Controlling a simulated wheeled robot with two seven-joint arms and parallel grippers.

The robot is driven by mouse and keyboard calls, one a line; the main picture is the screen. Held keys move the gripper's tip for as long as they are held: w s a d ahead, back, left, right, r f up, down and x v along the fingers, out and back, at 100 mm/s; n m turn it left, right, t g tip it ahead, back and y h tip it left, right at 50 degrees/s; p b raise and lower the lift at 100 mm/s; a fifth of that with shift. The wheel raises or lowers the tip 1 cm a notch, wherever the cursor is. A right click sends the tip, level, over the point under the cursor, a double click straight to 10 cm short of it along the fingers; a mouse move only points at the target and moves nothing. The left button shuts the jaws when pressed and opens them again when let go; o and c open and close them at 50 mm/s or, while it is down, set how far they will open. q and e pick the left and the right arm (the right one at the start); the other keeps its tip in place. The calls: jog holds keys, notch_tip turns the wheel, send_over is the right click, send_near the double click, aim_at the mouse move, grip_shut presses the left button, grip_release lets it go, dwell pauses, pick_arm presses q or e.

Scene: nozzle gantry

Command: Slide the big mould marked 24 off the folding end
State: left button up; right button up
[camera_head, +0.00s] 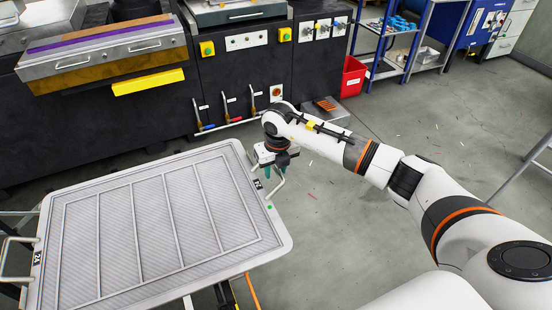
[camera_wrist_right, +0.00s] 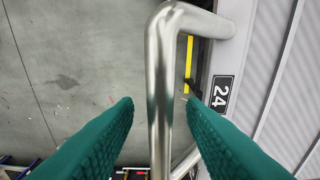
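The big mould (camera_head: 148,225) is a large pale grey ribbed tray with a raised rim, lying flat at the lower left of the head view. Black labels marked 24 sit on both ends; one label (camera_wrist_right: 221,93) shows in the right wrist view. A bent metal handle (camera_head: 276,187) sticks out from the right end. My right gripper (camera_head: 272,168) is at this handle, its green fingers open. In the right wrist view the handle bar (camera_wrist_right: 160,80) runs between the two fingers, with a gap on each side. My left gripper is not in view.
Another handle (camera_head: 10,256) sticks out at the mould's left end. A black machine bench (camera_head: 160,112) with hoses stands behind. A red bin (camera_head: 353,77) and a blue shelf rack (camera_head: 390,40) stand further back. The grey floor right of the mould is mostly clear.

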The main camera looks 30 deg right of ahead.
jog(key=shift+f, duration=0.1)
grip_shut()
dwell(1.4)
